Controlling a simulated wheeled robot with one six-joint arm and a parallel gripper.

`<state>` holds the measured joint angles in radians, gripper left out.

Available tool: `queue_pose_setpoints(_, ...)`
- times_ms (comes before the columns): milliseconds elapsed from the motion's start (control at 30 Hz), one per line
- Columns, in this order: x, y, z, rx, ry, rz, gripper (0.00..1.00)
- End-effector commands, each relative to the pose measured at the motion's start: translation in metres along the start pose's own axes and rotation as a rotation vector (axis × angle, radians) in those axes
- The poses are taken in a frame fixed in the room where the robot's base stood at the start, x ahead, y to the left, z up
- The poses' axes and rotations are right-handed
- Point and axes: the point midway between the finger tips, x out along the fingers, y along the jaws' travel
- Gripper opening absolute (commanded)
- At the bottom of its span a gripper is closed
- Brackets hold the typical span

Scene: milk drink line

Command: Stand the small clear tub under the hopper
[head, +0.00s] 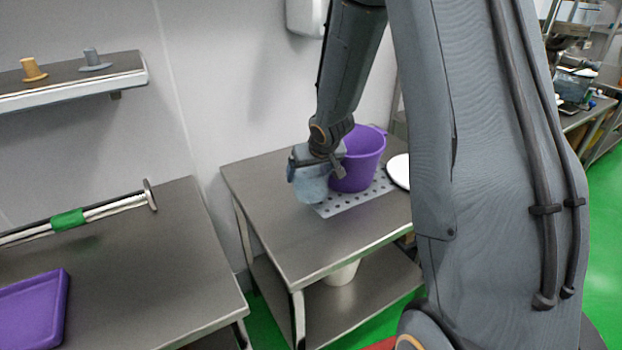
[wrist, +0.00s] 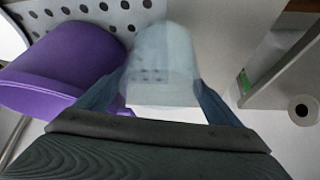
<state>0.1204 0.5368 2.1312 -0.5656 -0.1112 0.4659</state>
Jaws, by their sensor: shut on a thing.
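The small clear tub (head: 311,186) is bluish and see-through, held upright beside a purple bucket (head: 362,160) over the left end of a perforated plate (head: 345,203). My gripper (head: 318,160) is shut on it from above. In the wrist view the tub (wrist: 163,60) sits between my two fingers, with the purple bucket (wrist: 62,65) close on the left. I cannot tell whether the tub's base touches the plate or table. A white housing (head: 306,18) on the wall, cut off by the top edge, may be the hopper; I cannot be sure.
The steel table (head: 300,245) is clear in front and left of the plate. A white round item (head: 398,170) lies right of the bucket. Another table at left holds a purple tray (head: 35,310) and a green-banded rod (head: 70,219). A wall shelf (head: 70,85) is upper left.

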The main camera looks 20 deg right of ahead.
Motion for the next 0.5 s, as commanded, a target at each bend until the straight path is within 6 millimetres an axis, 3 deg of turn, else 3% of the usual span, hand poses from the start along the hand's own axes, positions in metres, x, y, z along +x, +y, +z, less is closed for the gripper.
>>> queue_pose_setpoints(200, 0.026, 0.0, 0.013, 0.003, -0.001, 0.0, 0.53)
queue_pose_setpoints(500, 0.03, 0.0, 0.016, 0.001, 0.003, 0.001, 0.53)
